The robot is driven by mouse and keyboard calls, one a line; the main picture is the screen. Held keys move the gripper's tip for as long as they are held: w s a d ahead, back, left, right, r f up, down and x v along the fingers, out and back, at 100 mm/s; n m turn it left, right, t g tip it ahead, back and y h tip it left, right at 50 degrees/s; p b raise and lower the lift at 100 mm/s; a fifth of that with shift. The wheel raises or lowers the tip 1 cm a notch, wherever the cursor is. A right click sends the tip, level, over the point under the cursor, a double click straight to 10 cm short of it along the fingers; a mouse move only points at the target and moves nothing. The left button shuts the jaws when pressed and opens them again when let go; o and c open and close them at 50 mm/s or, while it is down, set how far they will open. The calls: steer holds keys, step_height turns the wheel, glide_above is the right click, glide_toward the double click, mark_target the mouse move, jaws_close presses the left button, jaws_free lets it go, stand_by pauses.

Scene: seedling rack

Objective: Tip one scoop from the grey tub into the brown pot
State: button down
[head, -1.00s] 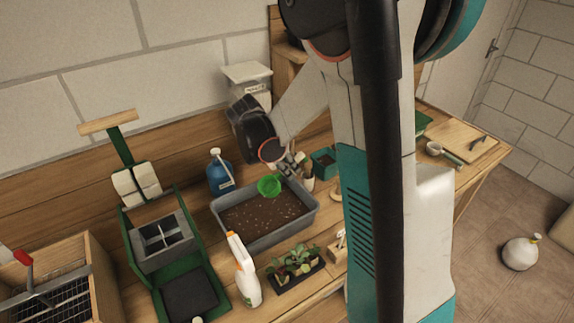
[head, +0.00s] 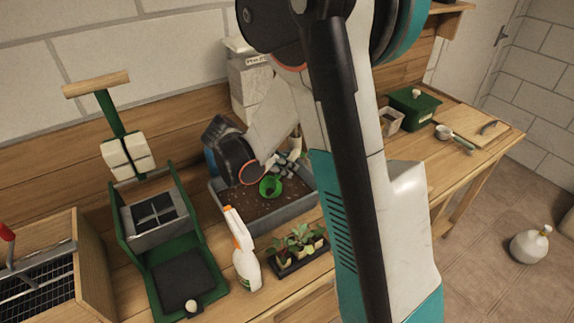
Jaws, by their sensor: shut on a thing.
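The grey tub (head: 285,217) stands on the bench, with dark speckled soil inside. My gripper (head: 283,168) is over the tub and shut on a green scoop (head: 270,187). The scoop's round cup is low over the soil, near the tub's middle; whether it touches the soil or holds any, I cannot tell. The scoop's handle is mostly hidden by the gripper. I cannot make out a brown pot in this view; my arm covers part of the bench.
A white and orange spray bottle (head: 245,256) and a tray of seedlings (head: 300,250) stand in front of the tub. A green press (head: 155,225) is on the left. A green box (head: 414,108) and a wooden board (head: 482,132) are on the right.

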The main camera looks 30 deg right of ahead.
mark_target(277, 175)
steer(key=shift+a+f+b, duration=0.3)
steer(key=shift+f+b, duration=0.1)
steer(key=shift+f, duration=0.25)
steer(key=shift+a+f+b, duration=0.3)
steer(key=shift+f+b, duration=0.05)
steer(key=shift+f, duration=0.3)
steer(key=shift+a+r+p, duration=0.15)
steer(key=shift+a+p, duration=0.15)
steer(key=shift+p, duration=0.25)
steer(key=shift+a+y+p, duration=0.3)
steer(key=shift+y+p, duration=0.05)
steer(key=shift+y, duration=0.15)
steer(key=y, duration=0.1)
steer(key=d+f+y+p, duration=0.1)
steer(key=y, duration=0.1)
steer(key=shift+f, duration=0.15)
steer(key=shift+y, duration=0.5)
steer(key=shift+r+p, duration=0.7)
steer(key=shift+p, duration=0.1)
steer(key=shift+d+r+y+p, duration=0.4)
steer(key=shift+r+y+p, duration=0.25)
steer(key=shift+r+p, duration=0.55)
steer(key=shift+d+r+y+p, duration=0.45)
steer(key=shift+r+y+p, duration=0.25)
steer(key=shift+r, duration=0.95)
steer(key=shift+d+r+y+p, duration=0.4)
steer(key=shift+r+y+p, duration=0.15)
steer(key=shift+r+p, duration=0.7)
steer(key=shift+r, duration=0.15)
